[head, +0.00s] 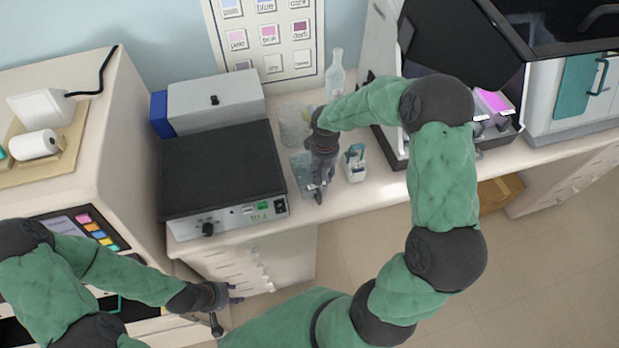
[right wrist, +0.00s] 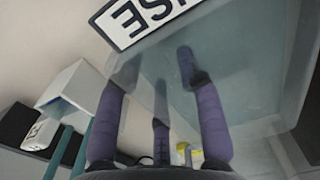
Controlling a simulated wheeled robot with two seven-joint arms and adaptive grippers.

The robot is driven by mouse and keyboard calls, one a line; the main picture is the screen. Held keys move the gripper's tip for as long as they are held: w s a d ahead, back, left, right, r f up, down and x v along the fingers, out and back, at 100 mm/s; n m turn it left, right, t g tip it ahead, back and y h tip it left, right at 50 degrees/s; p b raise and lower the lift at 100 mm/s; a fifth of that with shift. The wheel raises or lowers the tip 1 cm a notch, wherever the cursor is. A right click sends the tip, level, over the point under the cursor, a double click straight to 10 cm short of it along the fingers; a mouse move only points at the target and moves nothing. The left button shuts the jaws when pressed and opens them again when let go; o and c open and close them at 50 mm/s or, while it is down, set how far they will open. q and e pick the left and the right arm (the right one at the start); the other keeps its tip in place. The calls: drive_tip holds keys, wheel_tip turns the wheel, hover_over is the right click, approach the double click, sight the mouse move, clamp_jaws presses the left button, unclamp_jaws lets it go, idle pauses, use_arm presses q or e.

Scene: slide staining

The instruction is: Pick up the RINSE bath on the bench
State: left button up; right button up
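The RINSE bath (head: 299,163) is a clear, bluish glass container on the bench, at the front right of the dark-topped box. Its wall (right wrist: 255,60) fills much of the right wrist view, with part of a white label (right wrist: 150,18) reading "SE". My right gripper (head: 319,192) points down at the bath and partly hides it. In the right wrist view its purple fingers (right wrist: 160,85) are spread close to the glass; whether they press on the wall is unclear. My left gripper (head: 228,312) is low at the left, fingers apart, empty.
A dark-topped instrument (head: 222,170) stands left of the bath. Another clear container (head: 294,122) stands behind it, with a glass bottle (head: 335,75) farther back. A small white holder (head: 355,164) is close at right. The bench's front edge is near.

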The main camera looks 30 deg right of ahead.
drive_tip(key=shift+f, duration=0.4)
clamp_jaws()
drive_tip(key=shift+r, duration=0.2)
